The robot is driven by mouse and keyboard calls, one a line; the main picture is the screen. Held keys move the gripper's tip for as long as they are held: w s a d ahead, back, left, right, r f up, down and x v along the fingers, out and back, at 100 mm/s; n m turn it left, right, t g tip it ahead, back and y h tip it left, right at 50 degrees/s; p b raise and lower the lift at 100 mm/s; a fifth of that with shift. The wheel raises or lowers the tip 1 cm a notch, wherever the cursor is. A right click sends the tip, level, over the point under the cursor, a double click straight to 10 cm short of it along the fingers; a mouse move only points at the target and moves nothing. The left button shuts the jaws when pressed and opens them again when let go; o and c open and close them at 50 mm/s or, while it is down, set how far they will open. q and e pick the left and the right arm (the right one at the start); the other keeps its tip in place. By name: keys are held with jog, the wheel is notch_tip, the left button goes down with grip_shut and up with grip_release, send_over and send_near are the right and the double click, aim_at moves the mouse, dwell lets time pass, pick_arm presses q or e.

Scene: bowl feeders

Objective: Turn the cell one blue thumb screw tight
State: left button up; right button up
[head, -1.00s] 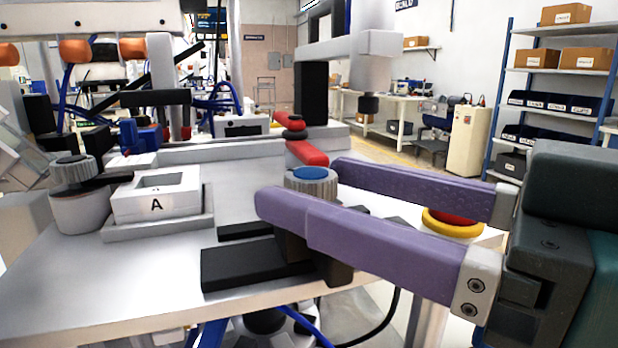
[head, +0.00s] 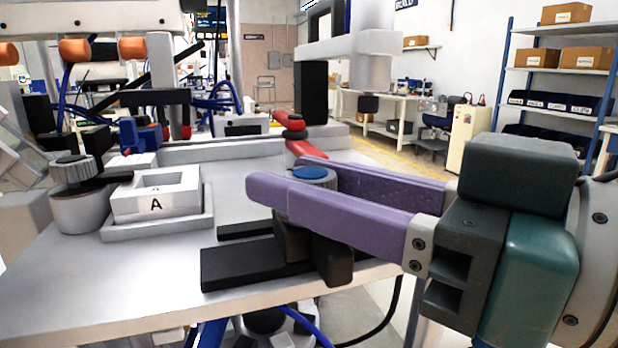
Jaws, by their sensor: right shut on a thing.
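The blue-capped thumb screw (head: 310,172) with a grey knurled rim stands on a black fixture block (head: 252,268) at the table's right. My right gripper (head: 283,176) comes in from the right. Its two purple fingers lie along either side of the screw head, shut on it. The near finger covers the lower part of the knob, so the thread and seat are hidden. My left gripper is not in view.
A white box marked A (head: 156,205) sits on a grey plate at left. A knurled knob (head: 75,172) on a grey cylinder stands beside it. A red lever (head: 306,149) lies just behind the screw. The front left tabletop (head: 110,275) is clear.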

grip_shut()
jog(key=m+t+h+p, duration=0.1)
jog(key=p, duration=0.1)
jog(key=m+t+h+p, duration=0.1)
jog(key=h+p, duration=0.1)
jog(key=p, duration=0.1)
jog(key=shift+s+r+m+t, duration=0.1)
jog(key=shift+r+m+t, duration=0.2)
jog(key=shift+m+t, duration=0.1)
jog(key=shift+f+m+t+h+p, duration=0.2)
jog(key=shift+m+t+h+p, duration=0.4)
jog(key=shift+h, duration=0.3)
jog(key=o, duration=0.9)
grip_release()
jog(key=shift+f, duration=0.1)
jog(key=v, duration=0.9)
jog(key=shift+s+d+b, duration=0.25)
jog(key=shift+s+b, duration=0.1)
